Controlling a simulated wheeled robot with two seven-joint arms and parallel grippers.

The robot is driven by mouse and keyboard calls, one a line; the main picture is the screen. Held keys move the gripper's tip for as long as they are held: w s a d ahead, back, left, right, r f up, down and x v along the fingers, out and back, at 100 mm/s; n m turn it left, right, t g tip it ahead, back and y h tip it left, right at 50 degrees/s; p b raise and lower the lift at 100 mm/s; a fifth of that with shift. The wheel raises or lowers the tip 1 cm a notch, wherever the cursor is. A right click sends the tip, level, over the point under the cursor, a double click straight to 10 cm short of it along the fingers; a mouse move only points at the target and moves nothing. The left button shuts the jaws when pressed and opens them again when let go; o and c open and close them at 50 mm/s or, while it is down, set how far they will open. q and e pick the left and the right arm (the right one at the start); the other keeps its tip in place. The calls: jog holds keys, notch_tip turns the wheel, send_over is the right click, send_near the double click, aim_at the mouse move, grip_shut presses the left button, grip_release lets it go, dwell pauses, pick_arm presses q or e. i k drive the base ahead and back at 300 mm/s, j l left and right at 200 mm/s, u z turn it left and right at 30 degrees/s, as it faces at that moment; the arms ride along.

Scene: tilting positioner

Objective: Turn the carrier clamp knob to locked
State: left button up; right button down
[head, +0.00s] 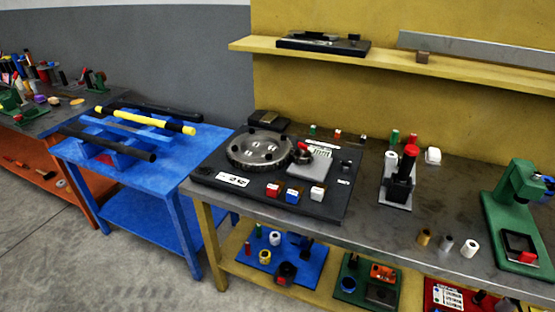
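A dark device board (255,213) lies on the grey-topped bench. It carries a grey round toothed disc (262,153) with several dark knobs or holes. A small red-topped part (303,148) sits at the disc's right edge, beside a light grey plate (313,166). A small black knob-like part (346,165) is at the board's right side. I cannot tell which part is the carrier clamp knob, or whether it is locked. Neither of my grippers shows in the head view.
Red, blue and white blocks (292,195) line the board's front. A black, red-topped fixture (402,178) and a green press (512,205) stand to the right. A blue table (190,158) with rods is at left. A wall shelf (460,67) hangs behind. Some bench between fixture and press is clear.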

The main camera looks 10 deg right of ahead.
aim_at(346, 164)
jog(key=l+z, duration=0.2)
jog(key=z, duration=0.15)
jog(key=l+z, duration=0.45)
jog(key=z, duration=0.25)
